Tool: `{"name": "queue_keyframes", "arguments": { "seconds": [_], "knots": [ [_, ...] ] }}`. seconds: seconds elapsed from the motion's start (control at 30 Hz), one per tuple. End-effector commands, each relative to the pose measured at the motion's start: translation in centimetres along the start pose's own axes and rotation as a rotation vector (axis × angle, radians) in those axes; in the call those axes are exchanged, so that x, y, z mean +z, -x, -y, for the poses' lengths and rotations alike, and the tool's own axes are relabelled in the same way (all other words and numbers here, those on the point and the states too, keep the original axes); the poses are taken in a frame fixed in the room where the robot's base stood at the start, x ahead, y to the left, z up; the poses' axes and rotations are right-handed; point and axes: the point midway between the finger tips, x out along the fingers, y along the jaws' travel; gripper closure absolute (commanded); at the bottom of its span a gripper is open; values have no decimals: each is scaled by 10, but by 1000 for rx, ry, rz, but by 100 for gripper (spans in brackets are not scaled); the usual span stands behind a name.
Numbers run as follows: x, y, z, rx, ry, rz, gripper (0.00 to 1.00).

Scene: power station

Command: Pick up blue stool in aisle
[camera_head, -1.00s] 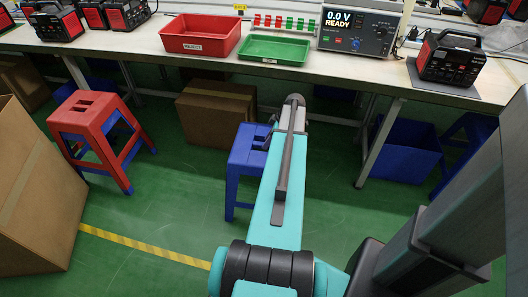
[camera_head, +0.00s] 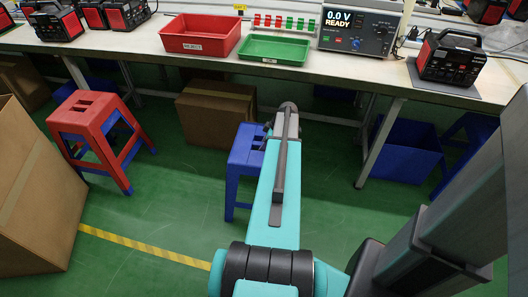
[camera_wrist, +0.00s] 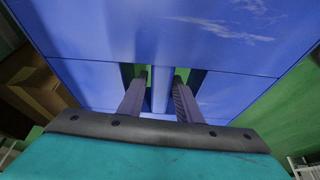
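The blue stool (camera_head: 244,160) stands upright on the green floor in the aisle, partly hidden behind my arm in the head view. In the wrist view its blue seat (camera_wrist: 215,45) fills most of the picture, with two slots and a narrow bar (camera_wrist: 160,88) between them. My gripper (camera_wrist: 161,76) is open. Its two fingers reach down at the slots, one on each side of the bar, with gaps to the bar visible. How deep the fingertips are is hard to tell. In the head view my arm mostly hides the gripper.
A red stool with blue legs (camera_head: 93,135) stands to the left. Cardboard boxes are at the left (camera_head: 35,200) and under the workbench (camera_head: 217,115). The workbench (camera_head: 130,45) runs behind the blue stool. A blue bin (camera_head: 402,152) sits under it at right. The floor in front is clear.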

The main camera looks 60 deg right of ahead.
Motion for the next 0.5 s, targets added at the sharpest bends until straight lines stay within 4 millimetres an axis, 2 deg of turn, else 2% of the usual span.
{"name": "queue_keyframes", "arguments": {
  "seconds": [0.4, 0.5],
  "knots": [
    [0, 0, 0, 0, 0, 0, 69],
    [0, 0, 0, 0, 0, 0, 84]
  ]
}}
